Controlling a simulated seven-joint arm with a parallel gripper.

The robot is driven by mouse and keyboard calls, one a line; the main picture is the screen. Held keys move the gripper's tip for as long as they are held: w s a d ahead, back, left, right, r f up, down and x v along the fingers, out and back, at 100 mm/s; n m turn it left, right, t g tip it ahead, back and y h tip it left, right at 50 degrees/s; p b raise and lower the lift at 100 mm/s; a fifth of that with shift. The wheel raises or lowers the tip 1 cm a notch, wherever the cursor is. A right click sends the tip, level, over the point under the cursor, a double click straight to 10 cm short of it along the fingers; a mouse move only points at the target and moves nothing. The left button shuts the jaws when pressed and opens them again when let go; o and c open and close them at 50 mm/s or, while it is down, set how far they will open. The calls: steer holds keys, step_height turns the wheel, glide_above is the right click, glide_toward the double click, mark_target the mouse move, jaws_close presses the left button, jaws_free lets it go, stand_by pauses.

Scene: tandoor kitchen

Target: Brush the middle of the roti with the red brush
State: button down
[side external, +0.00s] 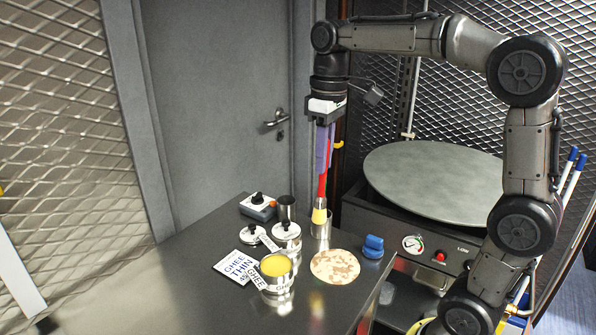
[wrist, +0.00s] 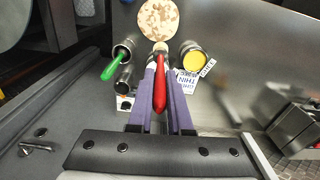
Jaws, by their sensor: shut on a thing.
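My gripper (side external: 325,150) has purple fingers and is shut on the red handle of the red brush (side external: 322,188). The brush hangs upright, its pale yellow head (side external: 319,215) pointing down in front of a metal cup (side external: 320,237) in the side view. The brush (wrist: 159,95) also shows between the fingers (wrist: 160,78) in the wrist view. The round, brown-patched roti (side external: 335,266) lies flat on the counter, right of and nearer than the brush head. It shows at the top of the wrist view (wrist: 158,20), apart from the brush. The brush's very tip is hard to make out.
A pot of yellow ghee (side external: 277,275) stands left of the roti, with label cards (side external: 236,267) beside it. Lidded metal pots (side external: 287,233) stand behind. A green-handled brush (wrist: 115,65) leans in a cup. A blue object (side external: 373,246) sits right of the roti.

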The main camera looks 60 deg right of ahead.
mark_target(323, 196)
steer(key=shift+f, duration=2.5)
